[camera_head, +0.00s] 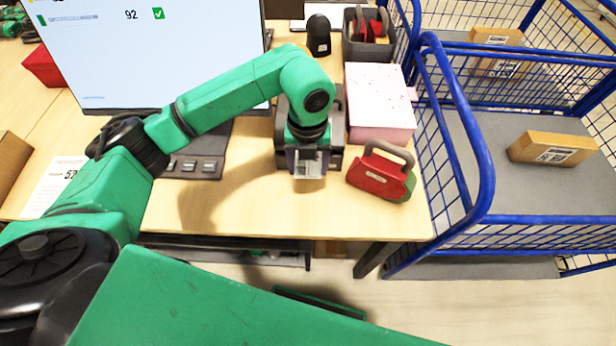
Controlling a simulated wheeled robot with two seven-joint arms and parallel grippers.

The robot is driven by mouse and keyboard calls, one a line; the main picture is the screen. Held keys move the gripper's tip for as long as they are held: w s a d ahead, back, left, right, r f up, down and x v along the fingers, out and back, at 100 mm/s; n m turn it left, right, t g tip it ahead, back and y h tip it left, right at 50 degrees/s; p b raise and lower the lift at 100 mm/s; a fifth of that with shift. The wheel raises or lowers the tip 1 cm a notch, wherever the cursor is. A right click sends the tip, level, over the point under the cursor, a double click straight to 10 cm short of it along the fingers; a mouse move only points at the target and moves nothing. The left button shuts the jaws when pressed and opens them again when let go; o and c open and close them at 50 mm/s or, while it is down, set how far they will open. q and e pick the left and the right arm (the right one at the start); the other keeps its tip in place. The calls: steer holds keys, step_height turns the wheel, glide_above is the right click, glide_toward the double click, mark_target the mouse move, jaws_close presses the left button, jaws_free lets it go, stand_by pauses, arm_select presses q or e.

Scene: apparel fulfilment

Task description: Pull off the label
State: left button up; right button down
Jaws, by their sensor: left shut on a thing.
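My left gripper (308,172) points down over the table, right in front of a dark box-shaped device (337,133) that looks like a label printer. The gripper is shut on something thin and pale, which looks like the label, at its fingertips. The fingers hide most of it, and I cannot tell whether it is still joined to the device. My arm and wrist cover much of the device. My right gripper is not in view.
A red tape dispenser (380,178) with a grey handle stands close right of the gripper, before a pink-white box (378,98). A monitor (150,50) and grey keypad (195,165) are left. A blue wire cart (480,190) with parcels (552,148) borders the table's right edge.

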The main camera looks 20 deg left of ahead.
arm_select(q)
step_height(320, 180, up, 10)
step_height(320, 180, up, 5)
steer(key=p, duration=0.1)
glide_above(308, 170)
steer(key=s+r+p, duration=0.1)
steer(key=r, duration=0.1)
steer(key=s+r+p, duration=0.2)
steer(key=shift+d, duration=0.4)
steer(key=shift+f, duration=0.1)
